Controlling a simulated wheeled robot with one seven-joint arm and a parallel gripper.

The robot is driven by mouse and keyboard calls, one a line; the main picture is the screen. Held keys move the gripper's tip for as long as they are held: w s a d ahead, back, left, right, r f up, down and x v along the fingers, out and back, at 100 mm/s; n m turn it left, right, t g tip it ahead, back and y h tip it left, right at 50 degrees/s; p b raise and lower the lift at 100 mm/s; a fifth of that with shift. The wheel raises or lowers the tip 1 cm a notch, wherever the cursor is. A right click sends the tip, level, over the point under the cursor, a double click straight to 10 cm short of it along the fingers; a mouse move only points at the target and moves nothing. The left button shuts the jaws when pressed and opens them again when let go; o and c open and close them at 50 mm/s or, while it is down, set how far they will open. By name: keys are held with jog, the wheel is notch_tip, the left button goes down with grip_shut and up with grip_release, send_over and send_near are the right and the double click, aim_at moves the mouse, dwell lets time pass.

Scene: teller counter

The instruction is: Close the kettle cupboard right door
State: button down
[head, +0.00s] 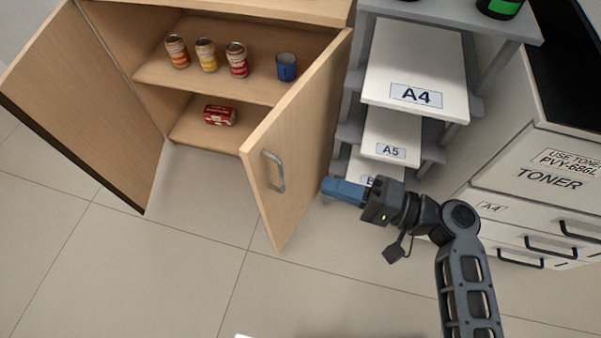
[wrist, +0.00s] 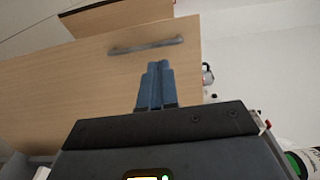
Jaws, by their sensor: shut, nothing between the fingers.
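The cupboard's right door (head: 300,135) stands open, swung out toward me. Its grey bar handle (head: 273,171) is on the outer face near the free edge. The left door (head: 80,100) is also open. My gripper (head: 328,188) is to the right of the right door, on its outer side, with its blue fingers shut and pointing at the door. In the wrist view the fingers (wrist: 156,68) lie in front of the door's face (wrist: 60,95), just below the handle (wrist: 146,46) in the picture. I cannot tell whether the fingertips touch the door.
Inside the cupboard several cans and a blue cup (head: 287,66) stand on the upper shelf, and a red can (head: 220,115) lies below. A grey paper rack (head: 416,95) stands close right of the door. A white toner cabinet (head: 540,180) is farther right. Floor in front is clear.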

jog(key=x, duration=0.7)
jog(key=shift+a, duration=0.15)
